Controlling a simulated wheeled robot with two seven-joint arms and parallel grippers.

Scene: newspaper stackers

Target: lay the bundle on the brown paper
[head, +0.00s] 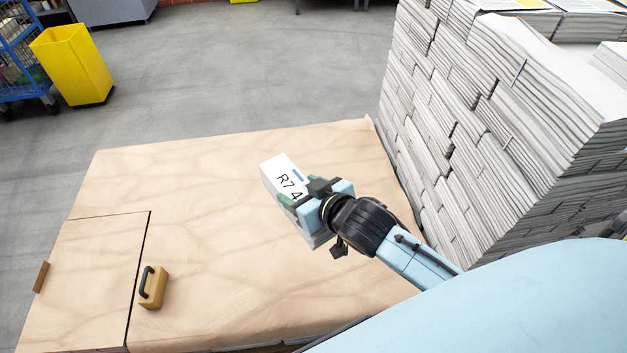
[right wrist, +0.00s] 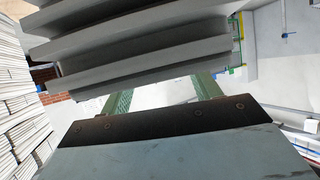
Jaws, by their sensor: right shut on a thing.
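The bundle (head: 281,173) is a pale block with a white label reading "R7 4" on top. In the head view it is over the middle of the brown paper (head: 190,190), which covers a broad flat top. My right gripper (head: 302,191) is shut on the bundle, with a green finger on either side. Whether the bundle touches the paper cannot be told. In the right wrist view the layered grey edges of the bundle (right wrist: 140,50) fill the upper part, beside the gripper's green fingers (right wrist: 165,98). My left gripper is not in view.
A tall stack of newspapers (head: 480,120) stands along the right edge of the paper. A wooden block with a black handle (head: 153,287) sits near the front left, beside a cut panel (head: 85,270). A yellow bin (head: 73,65) stands on the floor. The paper's left half is mostly clear.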

